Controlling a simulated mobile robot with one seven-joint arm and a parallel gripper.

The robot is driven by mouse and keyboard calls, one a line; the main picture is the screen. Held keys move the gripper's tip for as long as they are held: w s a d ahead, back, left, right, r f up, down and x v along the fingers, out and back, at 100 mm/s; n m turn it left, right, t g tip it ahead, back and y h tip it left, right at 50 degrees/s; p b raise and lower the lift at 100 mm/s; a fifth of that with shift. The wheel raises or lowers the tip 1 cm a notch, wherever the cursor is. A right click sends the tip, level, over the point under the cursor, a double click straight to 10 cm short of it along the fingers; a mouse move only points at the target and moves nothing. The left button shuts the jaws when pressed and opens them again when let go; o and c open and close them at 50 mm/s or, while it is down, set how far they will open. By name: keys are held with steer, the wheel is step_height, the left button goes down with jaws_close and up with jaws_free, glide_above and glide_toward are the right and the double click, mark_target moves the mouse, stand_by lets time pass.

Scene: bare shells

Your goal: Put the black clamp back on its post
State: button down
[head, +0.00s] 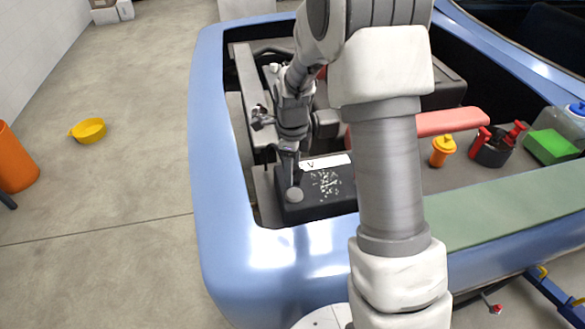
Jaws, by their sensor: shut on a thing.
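The black battery (330,195) sits at the front left corner of the blue car's open engine bay. A pale round post (294,194) shows on its near left corner. My gripper (291,178) points down just above and behind this post. The fingers are shut on a dark thing, apparently the black clamp, which is too small and dark to outline against the battery. I cannot tell whether it touches the post.
My arm covers the middle of the bay. A green mat (500,207) lies along the car's front edge. An orange bottle (442,151), a dark holder with red-handled tools (492,148) and a green box (551,146) stand on the right. A yellow bowl (88,130) is on the floor.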

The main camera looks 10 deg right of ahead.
mark_target(293, 193)
steer(key=shift+f+b, duration=1.8)
steer(key=shift+f, duration=1)
steer(key=shift+f, duration=0.15)
steer(key=shift+c, duration=0.3)
jaws_free()
steer(key=shift+o, duration=0.3)
steer(key=shift+r+p, duration=2.4)
steer(key=shift+r, duration=1.15)
